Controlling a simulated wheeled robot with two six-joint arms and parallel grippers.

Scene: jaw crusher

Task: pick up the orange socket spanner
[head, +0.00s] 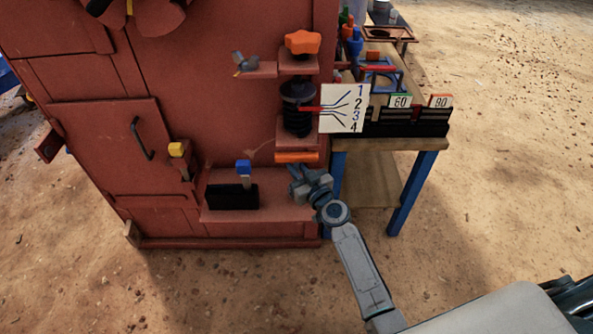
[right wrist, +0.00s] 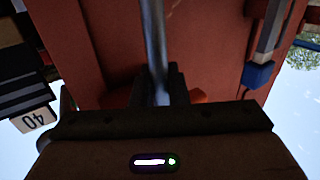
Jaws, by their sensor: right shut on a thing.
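The orange socket spanner shows in the head view as a short orange bar (head: 297,157) level against the front of the red machine, below the black spring. In the right wrist view its grey shaft (right wrist: 153,45) runs down between my right fingers, and a bit of orange (right wrist: 200,96) shows beside them. My right gripper (head: 300,180) is just below the orange bar in the head view and is shut on the spanner's shaft. The gripper hides the rest of the shaft in the head view. My left gripper is not in view.
The red crusher (head: 215,110) fills the left. Its lower ledge (head: 270,212) carries a black box (head: 231,197) and a blue-topped part (head: 243,167). A white numbered card (head: 344,108) is above right. A blue-legged bench (head: 400,195) stands to the right. Sandy ground lies open further right.

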